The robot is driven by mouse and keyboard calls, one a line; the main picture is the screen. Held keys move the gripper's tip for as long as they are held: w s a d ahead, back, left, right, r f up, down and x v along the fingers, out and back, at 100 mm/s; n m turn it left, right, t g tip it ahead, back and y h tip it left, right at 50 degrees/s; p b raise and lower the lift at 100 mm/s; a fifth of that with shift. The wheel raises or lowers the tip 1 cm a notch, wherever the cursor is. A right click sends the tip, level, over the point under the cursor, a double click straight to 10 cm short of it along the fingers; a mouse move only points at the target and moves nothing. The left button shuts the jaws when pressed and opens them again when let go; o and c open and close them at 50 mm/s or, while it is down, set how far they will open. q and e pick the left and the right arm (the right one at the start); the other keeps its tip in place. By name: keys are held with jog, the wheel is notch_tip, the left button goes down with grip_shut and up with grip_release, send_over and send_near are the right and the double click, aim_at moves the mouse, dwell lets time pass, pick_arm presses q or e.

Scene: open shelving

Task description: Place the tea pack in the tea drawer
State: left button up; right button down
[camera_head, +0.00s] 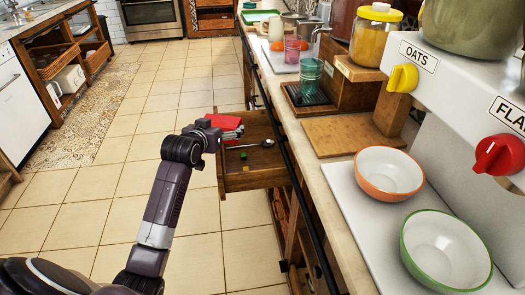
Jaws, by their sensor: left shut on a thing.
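A red tea pack (224,123) is held in my left gripper (212,130), which is shut on it. The arm comes in from the lower left. The drawer sticks out from the counter on the right. Inside it I see a spoon (262,144) and a small green item (243,156); a small yellow item (246,168) shows at its near side. My gripper and the pack hide part of the drawer's far left corner. My right gripper is not in view.
The counter (330,185) runs along the right, with an orange bowl (389,174), a green-rimmed bowl (446,250), a wooden board (340,135) and green glasses (310,75). Dispensers overhang it at the right. The tiled floor (100,200) to the left is clear.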

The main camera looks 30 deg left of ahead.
pick_arm(q)
jog(key=w+d+f, duration=0.2)
jog(key=d, duration=0.1)
jog(key=w+d+f+b, duration=0.1)
jog(key=w+d+f, duration=0.1)
jog(key=w+d, duration=0.1)
jog(key=w+d+f+b, duration=0.1)
jog(key=w+d+f, duration=0.1)
jog(key=d+f, duration=0.1)
jog(key=shift+w+d+f, duration=0.1)
jog(key=shift+w+d, duration=0.2)
jog(key=shift+d, duration=0.45)
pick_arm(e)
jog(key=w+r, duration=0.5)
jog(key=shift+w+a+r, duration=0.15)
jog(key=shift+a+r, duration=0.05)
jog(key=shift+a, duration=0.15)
pick_arm(q)
jog(key=shift+f, duration=0.6)
jog(key=o, duration=1.1)
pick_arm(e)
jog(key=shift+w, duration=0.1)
